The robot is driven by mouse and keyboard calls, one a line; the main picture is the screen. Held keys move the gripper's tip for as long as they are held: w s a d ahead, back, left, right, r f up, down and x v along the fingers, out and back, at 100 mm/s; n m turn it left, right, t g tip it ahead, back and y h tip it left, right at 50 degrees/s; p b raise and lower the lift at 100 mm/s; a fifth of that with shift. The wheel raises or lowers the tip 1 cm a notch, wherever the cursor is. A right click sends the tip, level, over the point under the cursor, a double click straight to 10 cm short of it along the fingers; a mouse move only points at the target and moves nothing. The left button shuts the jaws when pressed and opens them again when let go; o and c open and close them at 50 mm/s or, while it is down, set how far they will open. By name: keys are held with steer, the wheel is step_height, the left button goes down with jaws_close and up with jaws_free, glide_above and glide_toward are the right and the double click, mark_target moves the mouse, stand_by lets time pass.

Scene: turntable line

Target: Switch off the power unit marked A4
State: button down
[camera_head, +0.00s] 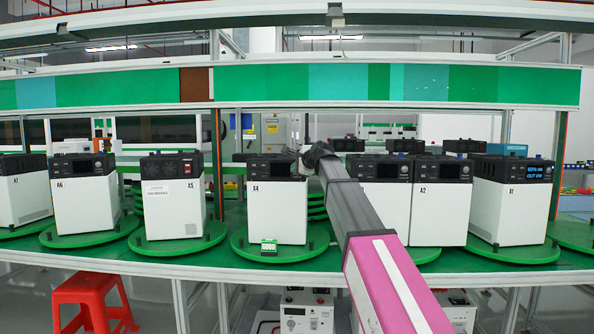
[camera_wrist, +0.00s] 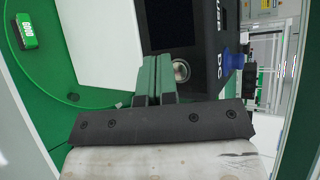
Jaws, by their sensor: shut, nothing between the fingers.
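The power unit marked A4 (camera_head: 275,213) stands on a green turntable, a white box with a black top panel. Its display looks dark in the head view. My gripper (camera_head: 312,158) is at the upper right corner of A4. In the wrist view my gripper (camera_wrist: 156,62) is shut and empty, its green fingers together just beside a round silver knob (camera_wrist: 181,71) on a black panel (camera_wrist: 200,40) lettered DC. I cannot tell whether the fingers touch the panel. The dark screen shows partly at the top edge. My arm hides part of the unit to the right of A4.
A2 (camera_head: 439,213) and A1 (camera_head: 508,208) stand to the right; A1's display is lit blue. A5 (camera_head: 170,207) and A6 (camera_head: 82,201) stand to the left. A red stool (camera_head: 93,297) stands below the table.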

steer(key=shift+s, duration=0.1)
steer(key=s, duration=0.4)
steer(key=shift+s+a, duration=0.1)
steer(key=shift+s, duration=0.3)
stand_by(0.4)
steer(key=s+d+f+n+g+h, duration=0.1)
steer(key=s+d+f+n, duration=0.2)
steer(key=f, duration=0.9)
steer(key=s+d+f+n+g+h, duration=0.1)
steer(key=s+d+f+g+h, duration=0.3)
steer(key=f, duration=0.7)
steer(key=s+d+f+n+t+y, duration=0.15)
steer(key=d+f, duration=0.35)
steer(key=f, duration=0.7)
steer(key=s+d+f+n+g+h, duration=0.2)
steer(key=s+d+f, duration=0.4)
steer(key=s+f, duration=0.5)
steer(key=s+d+f+n+g+h, duration=0.2)
steer(key=s+d+f+n+g, duration=0.2)
steer(key=s+f, duration=0.8)
steer(key=d+n, duration=0.1)
steer(key=n, duration=0.1)
steer(key=shift+s+d+f+n+g, duration=0.15)
steer(key=shift+d+f+n+g, duration=0.2)
steer(key=shift+f, duration=0.05)
steer(key=shift+h, duration=0.25)
